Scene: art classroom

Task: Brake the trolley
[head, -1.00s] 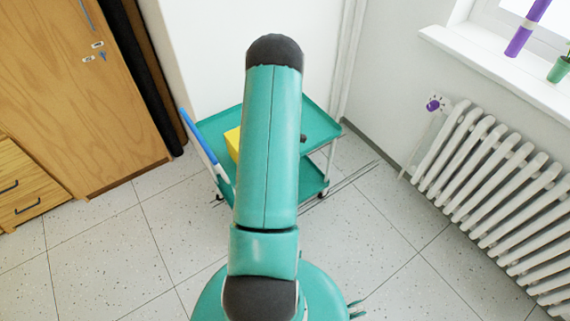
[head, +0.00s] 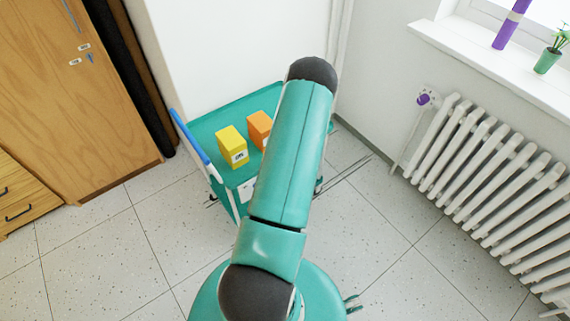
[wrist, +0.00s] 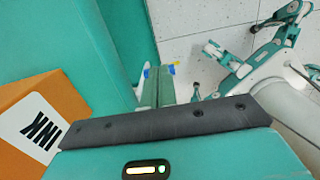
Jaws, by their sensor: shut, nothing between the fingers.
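The trolley (head: 203,126) is teal with white posts and a blue handle (head: 190,136) at its left end. It stands against the wall in the head view. My arm covers its right part, and I cannot make out a brake on its wheels. In the wrist view a teal trolley surface (wrist: 45,35) fills the left side. My gripper (wrist: 158,73) shows there with its fingers together and empty, beside the teal surface. Blue and yellow marks show at the fingertips. The gripper is hidden in the head view.
A yellow box (head: 230,143) and an orange box (head: 258,127) stand on the trolley top; the orange one is close in the wrist view (wrist: 40,115). A wooden cabinet (head: 80,100) is left, a radiator (head: 480,180) right. Floor (head: 390,250) is open in front.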

